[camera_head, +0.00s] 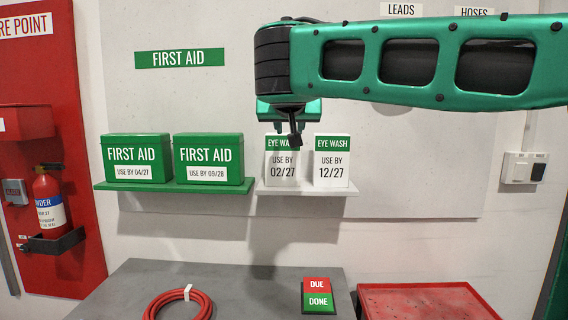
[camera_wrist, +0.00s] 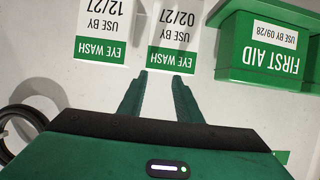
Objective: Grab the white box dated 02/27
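The white box dated 02/27 (camera_head: 283,171) stands upright on the shelf, with a green EYE WASH band near its top that is partly hidden by my gripper. It shows upside down in the wrist view (camera_wrist: 174,22). My gripper (camera_head: 294,138) is above and in front of this box, its fingers angled toward it. In the wrist view the two fingertips (camera_wrist: 161,75) are apart with nothing between them, close to the EYE WASH band. I cannot tell whether they touch the box.
A matching white box dated 12/27 (camera_head: 331,172) stands just right, with a narrow gap between. Two green FIRST AID boxes (camera_head: 137,158) (camera_head: 208,158) stand on the green shelf (camera_head: 160,187) to the left. Below is a grey table (camera_head: 245,291) with a red hose coil (camera_head: 180,303).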

